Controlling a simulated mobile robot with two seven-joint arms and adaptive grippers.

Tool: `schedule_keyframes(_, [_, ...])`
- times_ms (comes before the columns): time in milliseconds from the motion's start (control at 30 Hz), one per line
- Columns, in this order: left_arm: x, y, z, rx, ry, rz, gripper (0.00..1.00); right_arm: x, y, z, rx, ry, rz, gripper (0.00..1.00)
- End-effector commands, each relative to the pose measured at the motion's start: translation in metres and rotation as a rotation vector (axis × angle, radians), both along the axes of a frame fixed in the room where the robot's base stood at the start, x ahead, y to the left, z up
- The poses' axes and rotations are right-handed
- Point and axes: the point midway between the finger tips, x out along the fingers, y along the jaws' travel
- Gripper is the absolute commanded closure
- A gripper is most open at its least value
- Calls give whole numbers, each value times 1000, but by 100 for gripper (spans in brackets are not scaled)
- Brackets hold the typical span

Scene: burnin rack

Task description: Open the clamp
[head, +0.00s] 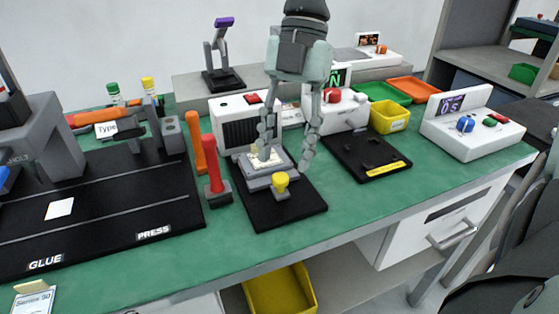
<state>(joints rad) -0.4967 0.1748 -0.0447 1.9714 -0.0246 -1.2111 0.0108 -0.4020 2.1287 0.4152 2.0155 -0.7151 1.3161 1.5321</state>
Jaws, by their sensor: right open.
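A grey fixture (272,176) sits on a black base plate (297,213) near the middle of the bench. A pale part (266,159) lies on top of it. A yellow knob (280,182) on a grey mount stands at the fixture's front; it looks like the clamp's handle, but I cannot tell the clamp's state for sure. My right gripper (286,157) points down over the fixture from behind, its fingers open and spread. One finger is above the pale part, the other beyond the fixture's right side. I cannot tell whether either touches. My left gripper is not in view.
A red-handled tool (212,162) and an orange one (196,140) stand just left of the plate. A second black plate (366,158), yellow bin (390,116) and white device (470,130) are right. Green bench shows at front.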

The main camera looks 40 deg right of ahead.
Motion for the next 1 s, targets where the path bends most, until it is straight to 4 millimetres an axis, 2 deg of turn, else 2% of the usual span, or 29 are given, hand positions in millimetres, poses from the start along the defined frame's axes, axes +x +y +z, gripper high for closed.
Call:
schedule_keyframes(200, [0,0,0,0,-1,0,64,-5,8,-23,1,1,0,56])
schedule_keyframes(533, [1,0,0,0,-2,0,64,-6,10,-27,1,-2,-1,56])
schedule_keyframes(900, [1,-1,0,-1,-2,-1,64,-6,10,-27,0,-2,-1,100])
schedule_keyframes(1000, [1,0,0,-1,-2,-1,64,-6,10,-27,0,-2,-1,100])
